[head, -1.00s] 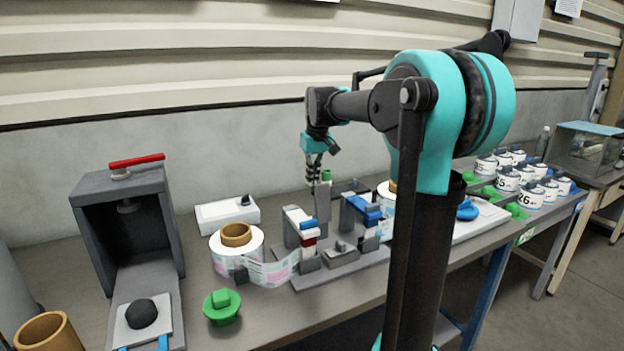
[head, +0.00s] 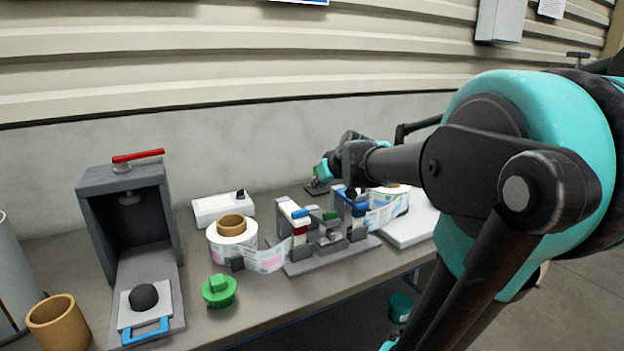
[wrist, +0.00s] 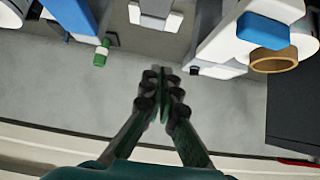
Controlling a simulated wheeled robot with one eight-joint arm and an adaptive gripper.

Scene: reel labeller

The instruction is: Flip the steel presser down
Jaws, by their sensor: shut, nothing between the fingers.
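The labeller (head: 300,262) stands on the bench with two posts carrying blue levers. My gripper (head: 313,189) is behind the labeller, near the wall side. In the wrist view my gripper (wrist: 165,80) is shut and empty over bare bench, apart from the labeller parts at the top edge.
A label reel (head: 232,243) stands left of the labeller, with a green knobbed cap (head: 219,291) in front. A grey press (head: 130,220) with a red handle is at far left. A white box (head: 222,210) is behind the reel.

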